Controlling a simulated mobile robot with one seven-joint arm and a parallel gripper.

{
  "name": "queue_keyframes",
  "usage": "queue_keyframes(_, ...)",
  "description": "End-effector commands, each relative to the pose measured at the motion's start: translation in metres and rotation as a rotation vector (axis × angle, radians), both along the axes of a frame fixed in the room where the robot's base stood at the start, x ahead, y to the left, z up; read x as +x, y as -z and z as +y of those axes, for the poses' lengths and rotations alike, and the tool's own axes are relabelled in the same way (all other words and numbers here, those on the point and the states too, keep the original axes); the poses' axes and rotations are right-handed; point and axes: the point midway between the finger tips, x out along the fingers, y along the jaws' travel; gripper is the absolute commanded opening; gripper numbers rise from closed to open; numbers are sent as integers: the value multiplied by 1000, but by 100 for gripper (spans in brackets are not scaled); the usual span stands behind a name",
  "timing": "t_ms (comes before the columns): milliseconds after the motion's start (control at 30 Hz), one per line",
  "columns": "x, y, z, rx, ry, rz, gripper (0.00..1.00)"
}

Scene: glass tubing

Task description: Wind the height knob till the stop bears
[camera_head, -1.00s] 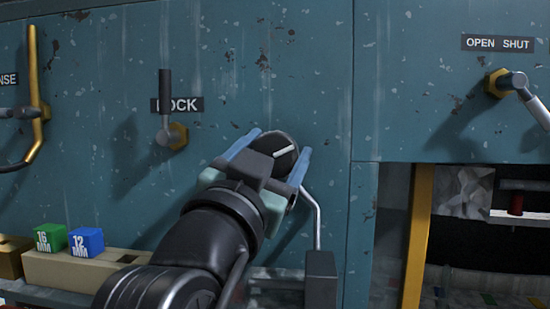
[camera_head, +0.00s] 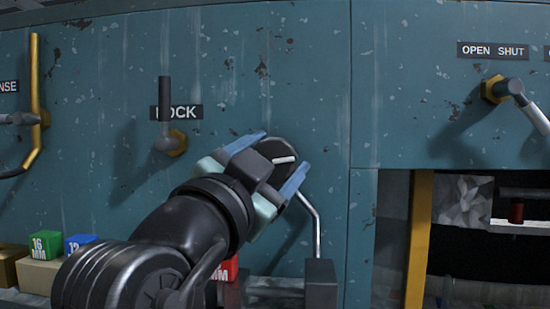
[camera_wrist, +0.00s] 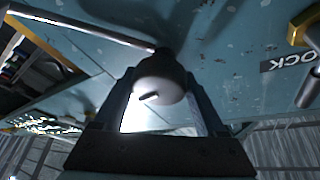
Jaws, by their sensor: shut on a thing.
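A round black knob (camera_head: 284,148) with a white pointer line sticks out from the teal panel (camera_head: 310,80). My gripper (camera_head: 271,159) is shut on it, with one blue finger at its upper left and the other at its lower right. The pointer lies nearly level. In the wrist view the knob (camera_wrist: 160,82) sits between both fingers and looks washed out by light. A bent metal rod (camera_head: 313,222) runs down from beside the knob to a dark block (camera_head: 320,283). I cannot tell whether any stop touches.
A handle (camera_head: 525,103) under an OPEN SHUT label is at the right. Marked blocks, green (camera_head: 46,245) and blue (camera_head: 76,243), sit at the lower left. A dark opening (camera_head: 490,250) lies lower right.

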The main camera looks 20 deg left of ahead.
Motion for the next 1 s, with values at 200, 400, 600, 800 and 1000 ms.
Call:
queue_keyframes(200, 0, 0, -1, -1, 3, 0, 100)
queue_keyframes(400, 0, 0, 0, -2, 1, 1, 100)
queue_keyframes(600, -19, 8, 1, 0, -2, -4, 100)
queue_keyframes(800, -62, 21, 2, 2, -3, -5, 100)
queue_keyframes(1000, -101, 30, 2, 2, -1, -4, 100)
